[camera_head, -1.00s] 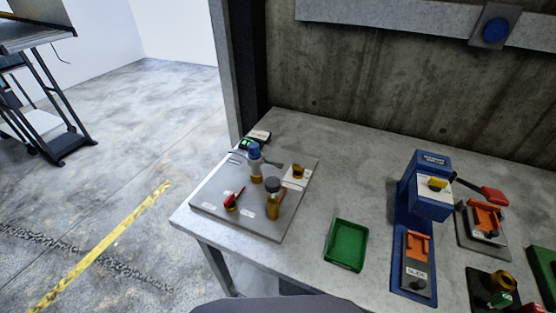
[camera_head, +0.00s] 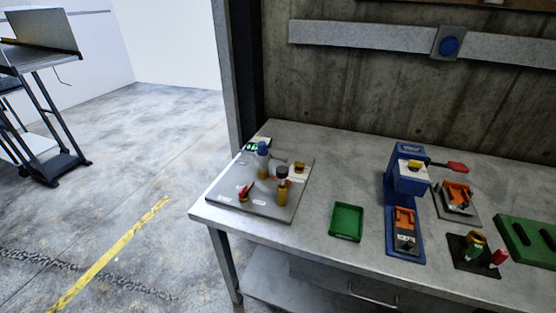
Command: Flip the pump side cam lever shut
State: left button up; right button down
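A grey board (camera_head: 222,194) lies at the left end of the bench. On it stand a blue-topped fitting (camera_head: 263,160) and a dark-capped brass fitting (camera_head: 282,188). A small red lever (camera_head: 245,191) sits at the board's front left and looks tilted up. A yellow-and-black piece (camera_head: 299,167) is at its back right. Which of these is the pump side cam lever is too small to tell. Neither of my grippers is in view.
A green tray (camera_head: 347,236) lies right of the board. A blue press (camera_head: 407,177) with a red-handled lever, an orange fixture (camera_head: 456,196), a dark block with coloured handles (camera_head: 474,262) and a green rack (camera_head: 519,236) stand further right.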

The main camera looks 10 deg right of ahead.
aim_at(284, 159)
jog(key=k+j+u, duration=0.15)
jog(key=k+j, duration=0.55)
